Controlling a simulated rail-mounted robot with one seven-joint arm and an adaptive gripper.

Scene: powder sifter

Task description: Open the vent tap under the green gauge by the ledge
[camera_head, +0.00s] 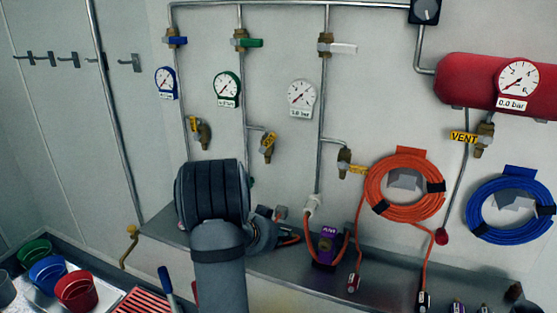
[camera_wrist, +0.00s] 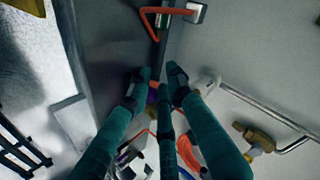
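The green-rimmed gauge (camera_head: 227,88) hangs on the wall in the head view. Below it and to the right, a brass vent tap (camera_head: 267,147) with a yellow tag branches off the pipe. Its lever position is too small to tell. My gripper (camera_head: 264,234) is low, near the ledge (camera_head: 190,238) and below that tap, partly hidden by my arm. In the wrist view, the teal fingers of my gripper (camera_wrist: 159,76) are apart with nothing held between them. A brass fitting (camera_wrist: 253,136) on a pipe shows at the right there; I cannot tell which tap it is.
Similar brass taps hang under the blue gauge (camera_head: 166,83) and the white gauge (camera_head: 301,97). An orange hose coil (camera_head: 380,200), a blue coil (camera_head: 487,210) and a red tank (camera_head: 465,80) are at the right. Cups, including a blue cup (camera_head: 47,276), stand at the lower left.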

